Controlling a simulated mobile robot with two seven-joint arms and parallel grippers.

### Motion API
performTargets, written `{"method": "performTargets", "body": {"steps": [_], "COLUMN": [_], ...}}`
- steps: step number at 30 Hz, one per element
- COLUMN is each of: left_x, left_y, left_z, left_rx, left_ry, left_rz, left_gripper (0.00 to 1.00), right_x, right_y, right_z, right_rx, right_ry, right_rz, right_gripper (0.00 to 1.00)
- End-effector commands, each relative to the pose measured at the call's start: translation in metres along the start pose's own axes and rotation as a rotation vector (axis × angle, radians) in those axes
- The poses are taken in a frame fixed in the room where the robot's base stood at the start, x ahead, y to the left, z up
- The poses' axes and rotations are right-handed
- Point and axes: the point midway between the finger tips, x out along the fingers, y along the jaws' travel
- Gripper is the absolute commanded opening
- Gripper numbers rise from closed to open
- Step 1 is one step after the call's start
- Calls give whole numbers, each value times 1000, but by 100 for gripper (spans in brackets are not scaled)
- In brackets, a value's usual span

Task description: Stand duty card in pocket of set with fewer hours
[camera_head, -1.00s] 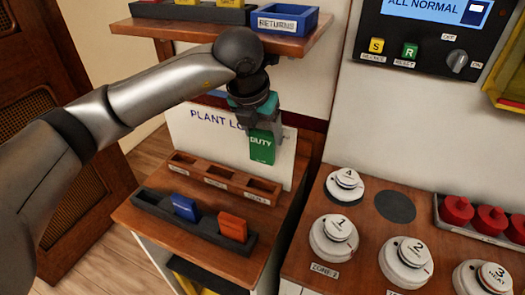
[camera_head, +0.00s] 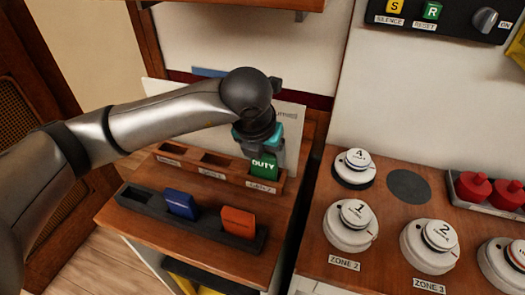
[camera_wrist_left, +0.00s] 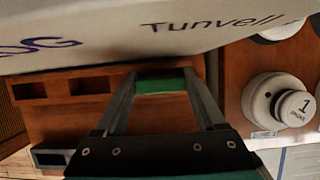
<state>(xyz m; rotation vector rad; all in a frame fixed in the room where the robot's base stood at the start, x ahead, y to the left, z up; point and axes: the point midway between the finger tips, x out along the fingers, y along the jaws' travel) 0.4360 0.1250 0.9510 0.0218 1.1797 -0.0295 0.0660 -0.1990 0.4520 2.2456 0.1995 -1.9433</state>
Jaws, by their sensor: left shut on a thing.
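The green duty card (camera_head: 264,167) is upright in my left gripper (camera_head: 270,152), which is shut on its upper part. The card is at the right-hand pocket of the wooden rack (camera_head: 216,172); its lower edge meets the rack there, but I cannot tell how deep it sits. The other two pockets of the rack look empty. The small labels on the rack's front are too small to read surely. In the left wrist view the green card (camera_wrist_left: 160,86) shows between the fingertips, with two pockets of the rack (camera_wrist_left: 60,104) to the left. My right gripper is not shown.
A dark tray (camera_head: 136,197) in front of the rack holds a blue card (camera_head: 181,204) and an orange card (camera_head: 238,221). A white plant log board (camera_head: 292,125) leans behind the rack. White round detectors (camera_head: 350,226) stand on the counter to the right.

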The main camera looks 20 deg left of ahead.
Motion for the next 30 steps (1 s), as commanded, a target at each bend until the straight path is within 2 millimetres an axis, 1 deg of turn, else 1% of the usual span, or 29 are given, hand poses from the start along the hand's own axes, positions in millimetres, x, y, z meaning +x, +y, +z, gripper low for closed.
{"method": "performTargets", "body": {"steps": [6,7,14,21,24,26,30], "left_x": [3,2,2,1,-1,-8,-36], "left_y": [0,0,0,0,0,0,0], "left_z": [0,0,0,0,1,2,3], "left_rx": [0,0,0,0,0,0,1], "left_ry": [-2,-2,-2,-2,-2,-5,-8], "left_rz": [-1,0,0,0,0,-1,-1], "left_gripper": [0,74,100,100,100,100,100], "right_x": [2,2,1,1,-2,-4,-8], "right_y": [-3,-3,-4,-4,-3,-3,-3], "right_z": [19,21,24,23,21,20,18], "right_rx": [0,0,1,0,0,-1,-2], "right_ry": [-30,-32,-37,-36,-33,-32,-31], "right_rz": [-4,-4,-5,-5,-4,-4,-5], "right_gripper": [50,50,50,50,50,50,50]}}
